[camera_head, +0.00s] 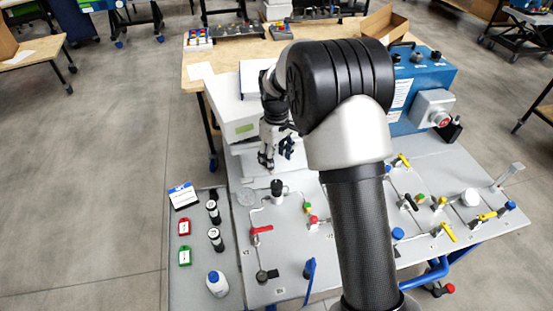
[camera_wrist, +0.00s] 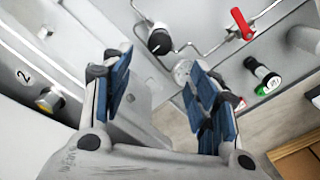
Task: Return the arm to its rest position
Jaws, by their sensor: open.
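My arm reaches away from the camera over the grey valve panel (camera_head: 290,270) in the head view, with its elbow bent high. My gripper (camera_head: 277,160) hangs at the arm's far end, above the back left of the panel and beside the white box (camera_head: 232,115). In the wrist view my gripper (camera_wrist: 158,88) shows two blue-padded fingers spread wide with nothing between them. A black knob (camera_wrist: 159,41) and a red valve handle (camera_wrist: 242,24) lie beyond the fingertips. The arm hides part of the panel's middle.
A blue case (camera_head: 427,80) stands at the back right. Left of the panel are vials (camera_head: 215,240), a white bottle (camera_head: 217,284), a red tag (camera_head: 184,227) and a green tag (camera_head: 184,257). Several valves rise from the panel. Open floor (camera_head: 90,190) lies to the left.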

